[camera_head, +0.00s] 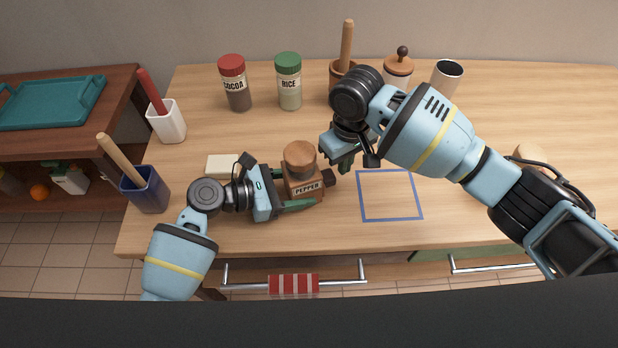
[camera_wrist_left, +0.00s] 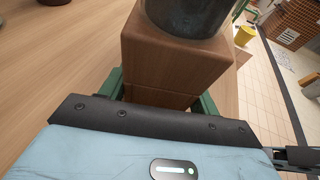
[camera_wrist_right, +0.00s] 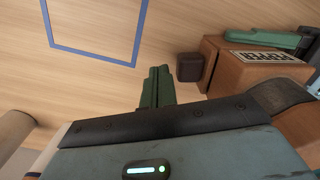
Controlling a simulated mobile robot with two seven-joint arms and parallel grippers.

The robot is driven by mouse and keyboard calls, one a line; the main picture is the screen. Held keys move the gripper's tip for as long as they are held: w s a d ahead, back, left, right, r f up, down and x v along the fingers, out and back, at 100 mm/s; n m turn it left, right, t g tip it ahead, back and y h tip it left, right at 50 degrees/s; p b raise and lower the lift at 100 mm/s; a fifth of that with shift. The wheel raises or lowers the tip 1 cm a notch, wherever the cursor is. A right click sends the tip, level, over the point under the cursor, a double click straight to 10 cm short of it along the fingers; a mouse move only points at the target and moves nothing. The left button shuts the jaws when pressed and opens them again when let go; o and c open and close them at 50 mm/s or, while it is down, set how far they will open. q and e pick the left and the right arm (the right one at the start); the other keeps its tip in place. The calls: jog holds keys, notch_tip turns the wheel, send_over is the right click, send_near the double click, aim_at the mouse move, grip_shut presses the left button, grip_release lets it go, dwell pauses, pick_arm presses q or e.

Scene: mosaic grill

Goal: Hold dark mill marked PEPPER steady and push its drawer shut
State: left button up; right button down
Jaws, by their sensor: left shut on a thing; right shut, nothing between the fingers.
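The dark mill marked PEPPER (camera_head: 303,171) stands upright on the table, with its label facing the front edge. My left gripper (camera_head: 297,187) is shut on the mill's wooden body, with one green finger on either side; this also shows in the left wrist view (camera_wrist_left: 165,93). The drawer's dark knob (camera_head: 329,177) points right, and it also shows in the right wrist view (camera_wrist_right: 189,67). I cannot tell how far the drawer stands out. My right gripper (camera_head: 344,163) is shut and empty, just right of the knob and apart from it.
A blue square outline (camera_head: 390,219) lies on the bare table to the right. A pale block (camera_head: 221,166) lies left of the mill. A cocoa jar (camera_head: 234,84), a rice jar (camera_head: 288,82) and other containers stand at the back. A blue holder (camera_head: 147,191) stands at the left edge.

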notch_tip(320, 180, up, 6)
dwell(0.6)
jog(key=shift+r, duration=0.1)
pick_arm(q)
jog(key=o, duration=1.2)
jog(key=shift+o, duration=0.2)
jog(key=shift+a, duration=0.1)
jog(key=v, duration=1.2)
jog(key=shift+s, duration=0.1)
